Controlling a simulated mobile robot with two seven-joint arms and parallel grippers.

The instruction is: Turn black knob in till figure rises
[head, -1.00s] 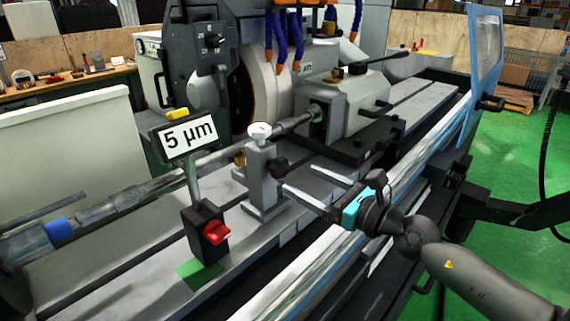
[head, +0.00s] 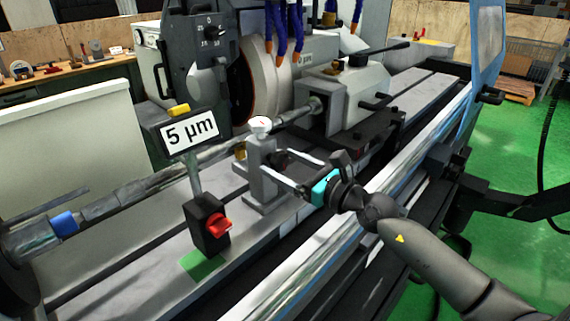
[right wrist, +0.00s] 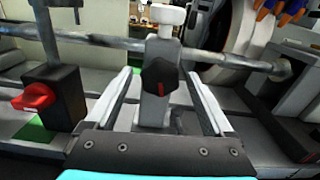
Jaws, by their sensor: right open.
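The black knob (head: 281,159) sits on the side of a grey upright post (head: 255,180) with a small white round dial (head: 260,124) on top. In the right wrist view the knob (right wrist: 160,78) faces me, with a red mark on its lower face. A sign (head: 190,131) on a stand reads "5 µm". My right gripper (head: 277,163) is open, its two fingers reaching toward the post. In the wrist view one finger lies on each side of the knob with visible gaps, so it is not gripped. My left gripper is out of view.
A black box with a red switch (head: 219,226) stands left of the post, below the sign. A long shaft (head: 150,184) runs behind the post, past the grinding wheel (head: 262,87). The grey tailstock (head: 348,95) is to the right.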

